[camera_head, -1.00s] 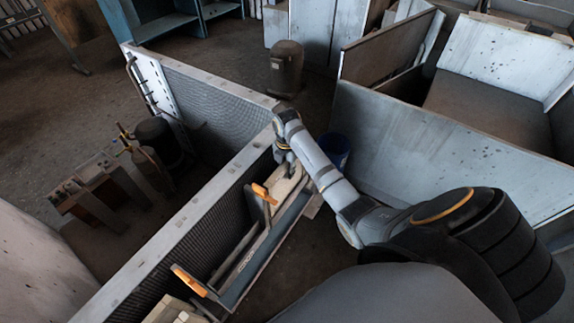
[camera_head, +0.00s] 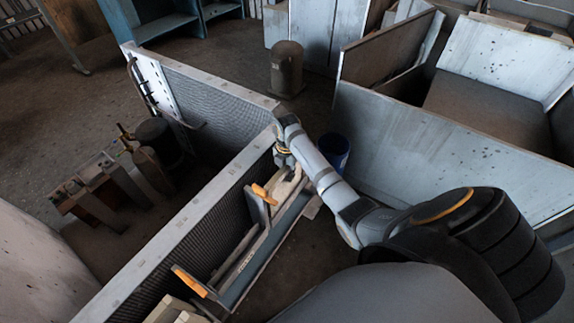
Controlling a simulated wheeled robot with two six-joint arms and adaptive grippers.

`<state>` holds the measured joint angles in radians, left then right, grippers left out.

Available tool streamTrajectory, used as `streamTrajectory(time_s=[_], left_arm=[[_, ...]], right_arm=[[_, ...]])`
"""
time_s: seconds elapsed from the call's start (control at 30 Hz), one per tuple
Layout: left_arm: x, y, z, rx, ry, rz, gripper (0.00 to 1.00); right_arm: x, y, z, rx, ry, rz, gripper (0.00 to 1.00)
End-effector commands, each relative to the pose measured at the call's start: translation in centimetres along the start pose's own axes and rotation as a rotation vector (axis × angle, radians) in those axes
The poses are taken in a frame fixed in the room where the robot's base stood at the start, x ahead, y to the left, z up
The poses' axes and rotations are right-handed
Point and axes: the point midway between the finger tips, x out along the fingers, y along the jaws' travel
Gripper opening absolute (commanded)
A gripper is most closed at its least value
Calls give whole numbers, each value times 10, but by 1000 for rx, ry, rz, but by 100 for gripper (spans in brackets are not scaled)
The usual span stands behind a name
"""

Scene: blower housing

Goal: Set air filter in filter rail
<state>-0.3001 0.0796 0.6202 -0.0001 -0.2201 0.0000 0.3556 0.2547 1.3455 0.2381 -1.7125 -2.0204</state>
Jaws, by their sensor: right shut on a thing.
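My right gripper (camera_head: 284,160) points down at the far end of the long filter rail (camera_head: 262,250). It is shut on a pale beige piece (camera_head: 286,188), which looks like the end of the air filter; its fingertips are small and partly hidden. The rail is a blue-grey channel running along a mesh wall, with two orange-tipped levers (camera_head: 263,194) standing up from it. A long pale strip (camera_head: 233,263) lies inside the channel; I cannot tell if it is part of the filter. My left gripper is not in view.
The housing wall (camera_head: 192,226) with its pale top edge runs close along the rail. A blue bin (camera_head: 335,150) stands right of my right forearm. Grey metal panels (camera_head: 430,145) stand farther right. A dark cylinder (camera_head: 286,68) stands on the floor behind.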

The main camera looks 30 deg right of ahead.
Motion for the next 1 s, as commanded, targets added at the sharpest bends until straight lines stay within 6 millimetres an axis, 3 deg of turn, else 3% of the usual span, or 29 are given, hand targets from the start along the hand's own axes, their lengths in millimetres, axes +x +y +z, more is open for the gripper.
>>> streamTrajectory(time_s=[0.37,0.4,0.53,0.77,0.93,1.0], left_arm=[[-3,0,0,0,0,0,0],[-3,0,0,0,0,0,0],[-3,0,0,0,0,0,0],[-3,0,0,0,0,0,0],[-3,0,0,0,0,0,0],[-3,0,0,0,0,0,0]], right_arm=[[1,0,0,0,0,0,0],[1,0,0,0,0,0,25],[1,0,0,0,0,0,43],[1,0,0,0,0,-1,46],[1,0,0,0,0,-1,67],[1,0,0,0,0,-1,69]])
